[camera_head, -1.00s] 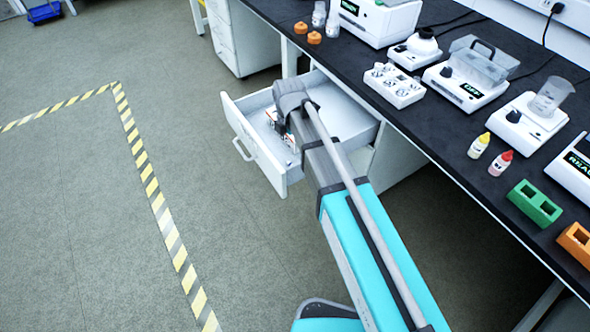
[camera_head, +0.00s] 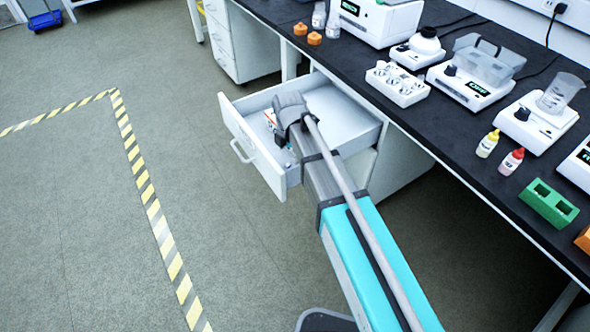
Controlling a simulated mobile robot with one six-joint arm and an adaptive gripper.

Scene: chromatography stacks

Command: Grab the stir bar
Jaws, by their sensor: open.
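A white drawer (camera_head: 347,118) stands pulled open under the bench. My arm reaches over it from the lower right, and its wrist is above the drawer's left, front part. My gripper (camera_head: 281,138) points down into the drawer near the front panel. Only a small dark part of it shows beside the wrist, and it is open. Its fingertips are hard to make out. Small red, white and bluish bits show around it, too small to tell apart. I cannot make out the stir bar; my arm covers part of the drawer floor.
The black bench top (camera_head: 450,133) carries white instruments, a beaker (camera_head: 561,92), two small dropper bottles and a green block (camera_head: 548,203). The drawer's front panel (camera_head: 250,143) and side walls surround my gripper. The floor at left is clear, with striped tape (camera_head: 150,195).

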